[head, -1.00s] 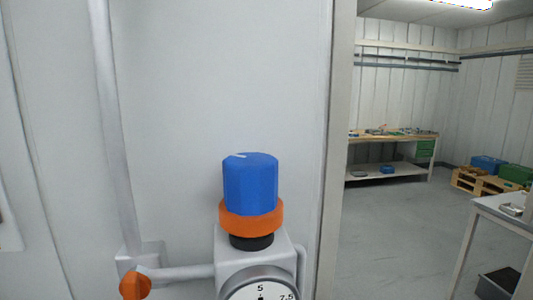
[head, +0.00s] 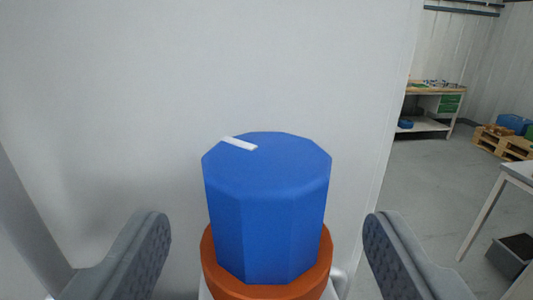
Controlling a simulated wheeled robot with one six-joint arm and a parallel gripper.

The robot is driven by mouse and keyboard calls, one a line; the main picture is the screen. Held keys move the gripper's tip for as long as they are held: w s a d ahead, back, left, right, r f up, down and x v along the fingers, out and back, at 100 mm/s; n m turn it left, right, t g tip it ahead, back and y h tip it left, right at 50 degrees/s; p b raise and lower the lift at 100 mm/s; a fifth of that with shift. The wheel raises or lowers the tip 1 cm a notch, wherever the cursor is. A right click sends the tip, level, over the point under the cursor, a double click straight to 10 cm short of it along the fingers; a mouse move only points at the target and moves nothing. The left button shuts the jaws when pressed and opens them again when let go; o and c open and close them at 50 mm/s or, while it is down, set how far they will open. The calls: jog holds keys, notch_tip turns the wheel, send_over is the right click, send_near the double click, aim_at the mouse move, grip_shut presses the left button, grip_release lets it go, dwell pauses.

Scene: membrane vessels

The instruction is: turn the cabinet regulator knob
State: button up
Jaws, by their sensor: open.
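The regulator knob (head: 268,215) is a blue, many-sided cap, upright in the middle of the head view. A white mark lies on its top, toward the far left edge. An orange collar (head: 265,289) sits around its base. My gripper (head: 268,228) is open, with one grey finger on each side of the knob. Clear gaps show between both fingers and the knob, so neither appears to touch it. The regulator body and gauge below are mostly out of view.
A pale cabinet wall (head: 200,70) stands close behind the knob and ends at an edge on the right. Beyond it is a room with open grey floor (head: 420,185), a workbench (head: 435,95), a pallet (head: 500,141) and a white table (head: 518,170) at the right.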

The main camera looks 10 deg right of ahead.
aim_at(267, 247)
jog(key=shift+w+d, duration=0.2)
jog(key=shift+w, duration=1.75)
jog(key=c, duration=1)
